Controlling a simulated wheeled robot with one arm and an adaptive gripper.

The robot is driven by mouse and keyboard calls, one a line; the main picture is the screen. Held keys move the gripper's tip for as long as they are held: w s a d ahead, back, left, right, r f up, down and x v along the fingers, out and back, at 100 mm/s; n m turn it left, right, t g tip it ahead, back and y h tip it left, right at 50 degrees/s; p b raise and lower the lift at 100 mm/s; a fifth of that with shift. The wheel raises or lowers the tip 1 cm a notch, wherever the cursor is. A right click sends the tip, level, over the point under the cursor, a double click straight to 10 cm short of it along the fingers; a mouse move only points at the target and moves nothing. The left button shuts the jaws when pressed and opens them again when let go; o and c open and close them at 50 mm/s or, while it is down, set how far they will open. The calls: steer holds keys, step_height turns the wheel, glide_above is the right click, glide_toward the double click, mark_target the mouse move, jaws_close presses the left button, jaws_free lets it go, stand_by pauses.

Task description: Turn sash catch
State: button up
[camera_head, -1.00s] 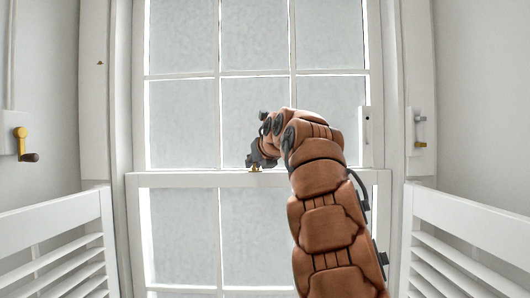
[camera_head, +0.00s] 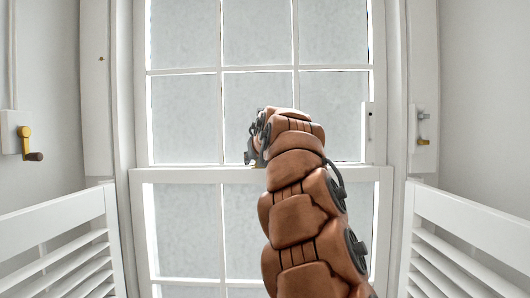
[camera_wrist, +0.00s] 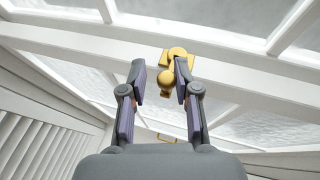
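The brass sash catch (camera_wrist: 178,53) sits on the white rail between the upper and lower window sashes. Its round knob (camera_wrist: 166,78) shows in the wrist view. In the head view only a small brass bit of the catch (camera_head: 257,167) shows below my gripper (camera_head: 254,152). In the wrist view my gripper (camera_wrist: 160,72) is open, its two fingers spread apart. The knob appears in the gap, closer to the right finger, which overlaps part of the catch. I cannot tell whether that finger touches it.
A louvred white shutter (camera_head: 62,220) stands at the left and another (camera_head: 462,240) at the right. A brass crank (camera_head: 25,142) is on the left wall. A bolt (camera_head: 422,141) is on the right frame. A brass pull (camera_wrist: 167,138) shows lower on the window.

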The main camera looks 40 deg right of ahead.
steer(key=shift+o, duration=0.9)
steer(key=shift+d+f, duration=0.15)
steer(key=shift+s, duration=0.1)
steer(key=shift+s+r, duration=0.2)
steer(key=shift+r, duration=0.05)
steer(key=v, duration=1.1)
steer(key=shift+s+a, duration=0.2)
steer(key=shift+a, duration=0.1)
